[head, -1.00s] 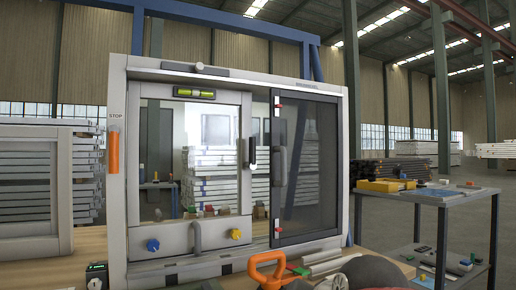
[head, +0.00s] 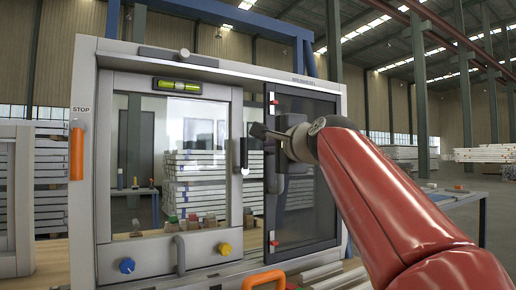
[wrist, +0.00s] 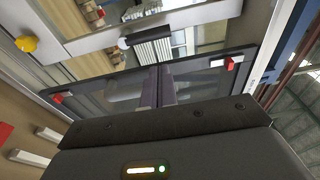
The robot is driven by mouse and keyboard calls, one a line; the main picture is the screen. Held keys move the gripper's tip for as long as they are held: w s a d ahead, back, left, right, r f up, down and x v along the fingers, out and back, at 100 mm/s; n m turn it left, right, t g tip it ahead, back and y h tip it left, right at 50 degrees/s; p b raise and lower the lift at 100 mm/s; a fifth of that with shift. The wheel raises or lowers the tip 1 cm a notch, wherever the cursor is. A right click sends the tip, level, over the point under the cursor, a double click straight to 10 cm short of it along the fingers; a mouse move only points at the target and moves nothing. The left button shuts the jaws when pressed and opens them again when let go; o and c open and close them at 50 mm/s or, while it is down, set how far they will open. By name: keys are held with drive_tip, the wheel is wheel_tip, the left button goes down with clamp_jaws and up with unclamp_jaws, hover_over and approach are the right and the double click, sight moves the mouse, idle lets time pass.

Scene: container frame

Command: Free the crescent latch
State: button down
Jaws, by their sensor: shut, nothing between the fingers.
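The crescent latch (head: 243,153) is a small dark piece with a pale rounded end on the right upright of the left sash (head: 175,246). In the wrist view its pale rounded end (wrist: 124,43) shows beyond the fingers. My gripper (head: 257,131) is shut and empty, just right of and slightly above the latch, in front of the dark right panel (head: 308,205). Its dark fingers (wrist: 159,85) lie together in the wrist view. I see no clear contact with the latch; the exact depth gap cannot be told.
Red clips (head: 272,98) sit on the dark panel's left edge. Blue (head: 127,265) and yellow (head: 224,249) knobs and a grey handle (head: 180,255) sit low on the sash. An orange bar (head: 76,153) is at the frame's left. A table (head: 455,197) stands at right.

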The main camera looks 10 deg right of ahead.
sight(241, 148)
drive_tip(key=w+a+p, duration=0.1)
drive_tip(key=w+p, duration=0.2)
drive_tip(key=w, duration=0.6)
drive_tip(key=shift+w+a, duration=0.35)
drive_tip(key=shift+s+a+r+n+b, duration=0.15)
drive_tip(key=shift+a+n+b, duration=0.25)
drive_tip(key=shift+n, duration=0.4)
drive_tip(key=shift+s+a+n+b, duration=0.2)
drive_tip(key=shift+a+n+b, duration=0.35)
drive_tip(key=shift+n, duration=0.55)
drive_tip(key=n, duration=0.1)
drive_tip(key=a+n+b, duration=0.2)
drive_tip(key=shift+s+f+n+t+y, duration=0.25)
drive_tip(key=shift+s+n+t+y, duration=0.05)
drive_tip(key=shift+n+t+y, duration=0.1)
drive_tip(key=a+n+b, duration=0.1)
drive_tip(key=n, duration=0.1)
drive_tip(key=a+f+n+b, duration=0.1)
drive_tip(key=n, duration=0.1)
drive_tip(key=s+a+f+n+y+b, duration=0.1)
drive_tip(key=n+b, duration=0.1)
